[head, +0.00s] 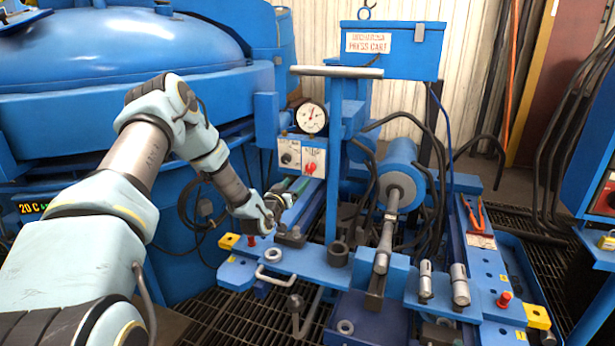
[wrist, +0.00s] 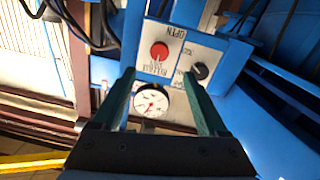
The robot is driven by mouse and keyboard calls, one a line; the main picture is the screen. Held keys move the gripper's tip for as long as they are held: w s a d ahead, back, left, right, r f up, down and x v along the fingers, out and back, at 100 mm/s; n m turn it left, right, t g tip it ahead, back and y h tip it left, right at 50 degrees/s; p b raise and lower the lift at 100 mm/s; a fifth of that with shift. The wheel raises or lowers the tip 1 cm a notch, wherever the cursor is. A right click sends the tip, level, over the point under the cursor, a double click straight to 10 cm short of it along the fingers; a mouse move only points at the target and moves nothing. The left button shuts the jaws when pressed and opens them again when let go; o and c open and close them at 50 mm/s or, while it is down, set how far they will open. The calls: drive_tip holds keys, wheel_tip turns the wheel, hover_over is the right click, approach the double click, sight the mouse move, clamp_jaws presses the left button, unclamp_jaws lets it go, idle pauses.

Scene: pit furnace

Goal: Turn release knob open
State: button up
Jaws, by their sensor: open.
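The release knob (head: 311,168) is round and red, on a white panel low on the blue press cart. In the wrist view the red knob (wrist: 159,51) shows upside down, with lettering that reads RELEASE and OPEN. My gripper (head: 293,184) is in front of and below the panel in the head view. In the wrist view my gripper (wrist: 160,75) is open, its two green fingers apart with nothing between their tips. The red knob lies just beyond the fingertips, and I see no contact. The knob's exact turn angle is hard to tell.
A black knob (head: 288,158) sits on a second plate beside the red one. A pressure gauge (head: 312,118) is mounted above both. A blue post (head: 336,170) stands close to the right. The blue cylinder (head: 400,175) and hoses are farther right.

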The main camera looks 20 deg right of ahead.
sight(309, 169)
drive_tip(key=p+x, duration=0.2)
drive_tip(key=x, duration=0.9)
drive_tip(key=shift+s, duration=0.1)
clamp_jaws()
idle(0.4)
